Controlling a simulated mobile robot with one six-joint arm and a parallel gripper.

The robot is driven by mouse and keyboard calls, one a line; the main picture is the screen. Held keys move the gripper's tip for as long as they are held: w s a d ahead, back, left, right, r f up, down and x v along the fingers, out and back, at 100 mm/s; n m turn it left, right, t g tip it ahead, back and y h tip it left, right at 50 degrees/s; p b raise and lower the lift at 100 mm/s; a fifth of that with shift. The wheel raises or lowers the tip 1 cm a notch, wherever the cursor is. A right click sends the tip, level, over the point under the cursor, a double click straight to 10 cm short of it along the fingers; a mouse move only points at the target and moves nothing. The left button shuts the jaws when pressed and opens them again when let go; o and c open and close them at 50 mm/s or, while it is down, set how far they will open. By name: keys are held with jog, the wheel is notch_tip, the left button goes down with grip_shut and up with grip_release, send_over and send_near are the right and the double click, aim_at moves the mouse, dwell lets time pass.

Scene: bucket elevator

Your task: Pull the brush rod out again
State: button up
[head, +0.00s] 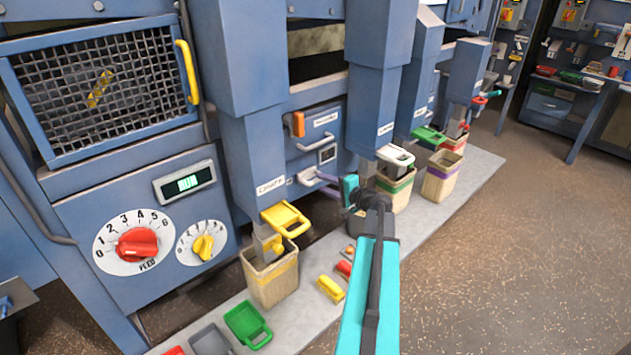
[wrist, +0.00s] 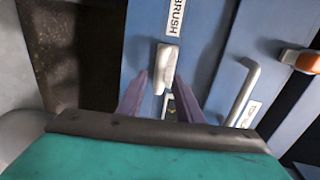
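The brush rod's pale grey knob (wrist: 167,68) sits below the BRUSH label (wrist: 175,15) on the blue panel in the wrist view. What looks like the same knob shows small in the head view (head: 307,176), partly behind my fingers. My gripper (wrist: 160,80) has its two purple fingers apart, one on each side of the knob's lower end. I cannot tell whether they touch it. In the head view my gripper (head: 319,182) reaches the blue machine front from the right. The rod behind the knob is hidden.
A grey bar handle (wrist: 240,95) and an orange handle (wrist: 306,61) are to the right of the knob. Floor at right is open.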

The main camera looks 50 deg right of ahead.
aim_at(318, 181)
jog(key=shift+p+x, duration=0.4)
jog(key=shift+x, duration=2.05)
